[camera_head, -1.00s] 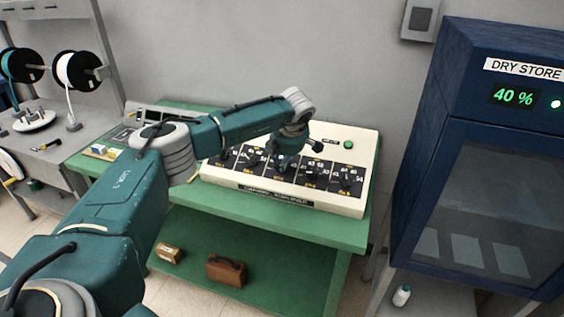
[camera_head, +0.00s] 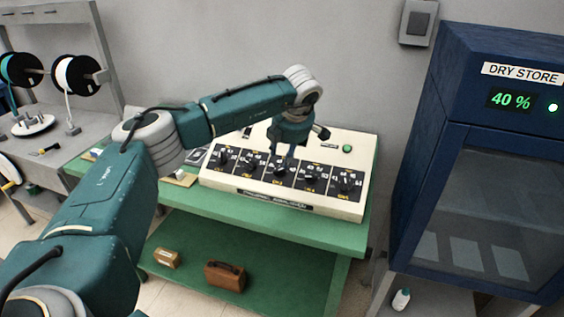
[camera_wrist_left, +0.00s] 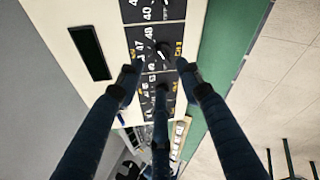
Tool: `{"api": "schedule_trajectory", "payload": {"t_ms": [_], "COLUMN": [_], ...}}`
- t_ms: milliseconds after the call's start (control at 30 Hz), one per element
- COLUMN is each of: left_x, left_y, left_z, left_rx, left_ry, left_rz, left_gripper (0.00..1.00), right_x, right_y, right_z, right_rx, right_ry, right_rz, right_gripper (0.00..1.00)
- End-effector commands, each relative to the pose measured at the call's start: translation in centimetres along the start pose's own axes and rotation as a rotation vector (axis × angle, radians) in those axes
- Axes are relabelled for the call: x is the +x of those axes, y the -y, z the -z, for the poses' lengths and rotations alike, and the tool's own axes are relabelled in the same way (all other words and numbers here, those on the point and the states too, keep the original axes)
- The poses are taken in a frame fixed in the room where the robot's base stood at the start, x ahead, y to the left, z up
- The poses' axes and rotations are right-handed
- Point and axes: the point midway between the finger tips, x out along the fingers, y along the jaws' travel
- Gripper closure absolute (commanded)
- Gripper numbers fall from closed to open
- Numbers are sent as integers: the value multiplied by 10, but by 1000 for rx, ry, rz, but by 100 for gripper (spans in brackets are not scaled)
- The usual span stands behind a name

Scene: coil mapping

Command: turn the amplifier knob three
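The amplifier is a cream sloped box (camera_head: 345,209) on the green bench, with a row of several black dial panels and dark knobs. The middle knob, the third (camera_head: 279,170), shows just below and left of my left gripper (camera_head: 289,154) in the head view. The gripper points down over the panels, apart from the knob as far as I can see. In the left wrist view its three fingers (camera_wrist_left: 158,78) are spread with nothing between them. A black knob with a pale pointer (camera_wrist_left: 163,49) lies just beyond the fingertips. My right gripper is out of view.
A green indicator (camera_head: 347,149) sits at the amplifier's back right. The green bench (camera_head: 330,235) has a lower shelf with a brown case (camera_head: 225,275) and a small box (camera_head: 166,257). A blue dry store cabinet (camera_head: 480,170) stands close on the right. Wire spools (camera_head: 77,74) are at left.

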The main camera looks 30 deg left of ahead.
Motion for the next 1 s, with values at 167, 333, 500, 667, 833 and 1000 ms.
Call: {"api": "schedule_trajectory", "payload": {"t_ms": [167, 333, 500, 667, 833, 1000], "left_x": [-28, -38, -39, -39, -39, -32], "left_y": [0, 0, 0, 0, 0, 24], "left_z": [0, 0, 1, 1, 0, -22], "left_rx": [1, 0, 0, 0, 0, 26], "left_ry": [1, -1, -1, -1, -1, 59], "left_rz": [0, 1, 1, 1, 1, 41], "left_gripper": [64, 64, 64, 64, 64, 64], "right_x": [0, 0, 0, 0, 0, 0], "right_y": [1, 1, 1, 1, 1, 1], "right_z": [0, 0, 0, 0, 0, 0], "right_rx": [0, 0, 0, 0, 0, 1], "right_ry": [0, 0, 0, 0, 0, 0], "right_rz": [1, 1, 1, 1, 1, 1], "right_gripper": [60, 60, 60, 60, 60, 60]}}
